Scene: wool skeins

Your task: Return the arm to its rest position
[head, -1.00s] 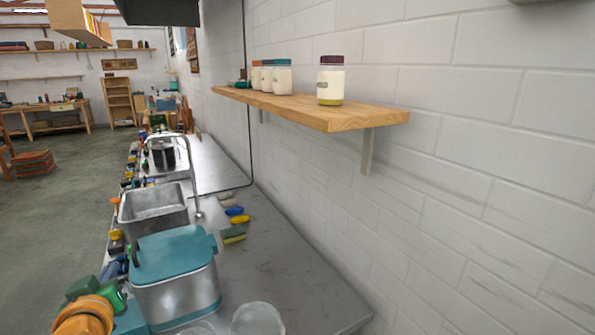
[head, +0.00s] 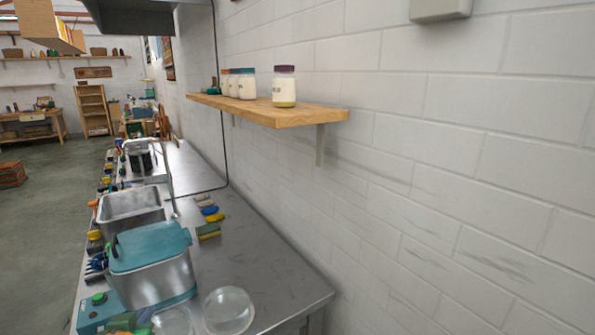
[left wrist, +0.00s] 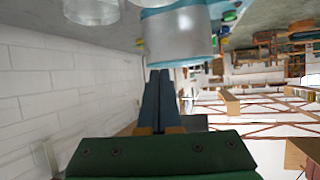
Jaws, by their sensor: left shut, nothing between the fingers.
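My left gripper (left wrist: 160,76) shows in the left wrist view with its dark green body at the bottom and two dark blue fingers side by side. It is shut with nothing held. The fingertips appear below a steel container with a teal lid (left wrist: 181,38) in that picture; I cannot tell the gap. In the head view only a small green part shows at the bottom left edge, and the fingers cannot be made out. The same container (head: 152,262) stands on the steel counter (head: 262,262). My right gripper is in neither view.
Two clear bowls, one of them nearer the counter's edge (head: 228,311), stand in front of the container. A sink (head: 130,208) lies behind it. Sponges (head: 208,231) lie to its right. A wooden shelf (head: 290,117) with jars (head: 284,88) juts from the white wall.

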